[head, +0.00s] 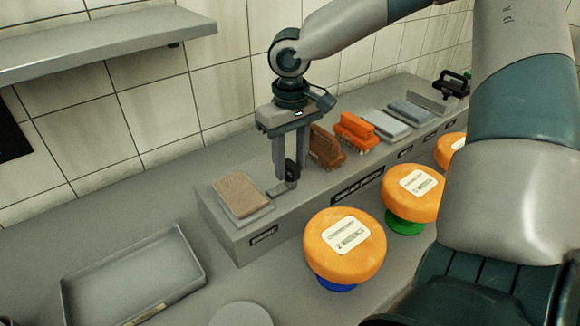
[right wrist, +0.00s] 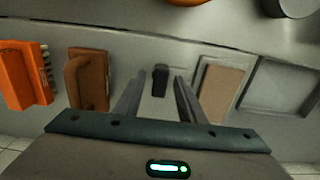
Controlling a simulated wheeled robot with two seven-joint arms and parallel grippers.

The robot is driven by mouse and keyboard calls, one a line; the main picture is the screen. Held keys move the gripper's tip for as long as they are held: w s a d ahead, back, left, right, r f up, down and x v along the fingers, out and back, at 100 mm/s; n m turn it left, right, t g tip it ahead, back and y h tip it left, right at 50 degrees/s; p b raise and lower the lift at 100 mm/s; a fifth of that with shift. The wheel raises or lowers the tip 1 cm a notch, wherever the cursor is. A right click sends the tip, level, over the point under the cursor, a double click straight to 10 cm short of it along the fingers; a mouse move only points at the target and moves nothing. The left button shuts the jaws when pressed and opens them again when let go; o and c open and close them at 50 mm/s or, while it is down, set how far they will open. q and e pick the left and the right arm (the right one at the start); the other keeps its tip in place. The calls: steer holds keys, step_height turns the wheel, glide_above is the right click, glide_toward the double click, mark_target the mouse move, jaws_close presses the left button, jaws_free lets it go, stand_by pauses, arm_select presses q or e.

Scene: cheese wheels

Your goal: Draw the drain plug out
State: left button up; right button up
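A small black upright piece (head: 292,172) with a grey foot stands on the grey raised ledge, between the tan sponge and the brown brush. It may be the drain plug, but I cannot tell for sure. My right gripper (head: 291,178) points down at it from above. In the right wrist view the black piece (right wrist: 160,80) shows between the two spread fingers of my right gripper (right wrist: 158,92), with a gap on each side. The right gripper is open and holds nothing that I can see. My left gripper is not in view.
The ledge (head: 228,238) also bears a tan sponge (head: 241,193), a brown brush (head: 325,147), an orange brush (head: 354,131) and grey pads (head: 383,124). Orange cheese wheels (head: 344,262) stand in front. A grey tray (head: 188,255) lies at left. A shelf (head: 100,47) hangs above.

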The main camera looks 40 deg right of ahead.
steer(key=shift+p, duration=0.3)
stand_by(0.7)
jaws_close()
steer(key=shift+r, duration=0.1)
